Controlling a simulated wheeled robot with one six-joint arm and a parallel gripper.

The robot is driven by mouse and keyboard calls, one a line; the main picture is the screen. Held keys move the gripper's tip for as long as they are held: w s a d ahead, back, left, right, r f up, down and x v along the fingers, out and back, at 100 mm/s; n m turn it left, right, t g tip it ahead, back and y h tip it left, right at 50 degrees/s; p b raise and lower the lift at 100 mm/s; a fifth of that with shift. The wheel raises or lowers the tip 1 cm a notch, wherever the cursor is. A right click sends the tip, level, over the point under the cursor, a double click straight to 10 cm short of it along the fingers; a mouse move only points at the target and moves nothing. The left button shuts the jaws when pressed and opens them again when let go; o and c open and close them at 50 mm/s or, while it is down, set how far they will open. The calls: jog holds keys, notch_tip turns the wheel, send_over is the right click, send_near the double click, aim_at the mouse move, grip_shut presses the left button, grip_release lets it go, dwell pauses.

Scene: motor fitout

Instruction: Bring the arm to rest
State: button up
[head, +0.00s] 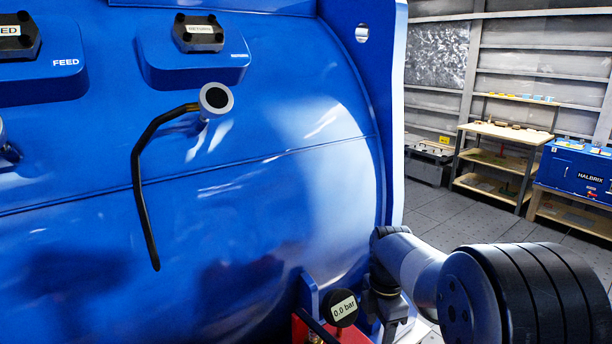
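My arm comes in at the lower right, with a grey link and a thick black ringed joint close to the camera. Its far end bends down beside the right edge of a large blue motor housing (270,200). The dark end part, which looks like my gripper (388,308), points down near the bottom of the picture. Its fingers are too small and too cut off to tell whether they are open or shut. I see nothing clearly held in it.
A black bent handle (146,190) hangs from a grey round fitting (216,100) on the housing. A gauge marked 0.0 bar (343,308) stands left of my gripper. A wooden shelf bench (505,132) and a blue HALBRIX chest (578,172) stand behind right. Grey floor (440,212) between is clear.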

notch_tip(320, 180, down, 7)
jog(key=shift+f, duration=0.1)
jog(key=shift+f+m, duration=0.2)
jog(key=shift+m, duration=0.1)
jog(key=m, duration=0.5)
jog(key=shift+m+b, duration=0.3)
jog(key=m, duration=0.6)
jog(key=shift+b, duration=0.35)
jog(key=m+b, duration=0.1)
jog(key=m, duration=0.4)
jog(key=shift+m, duration=0.3)
jog(key=m+b, duration=0.1)
jog(key=m, duration=0.4)
jog(key=shift+m, duration=0.3)
jog(key=shift+s+r, duration=0.1)
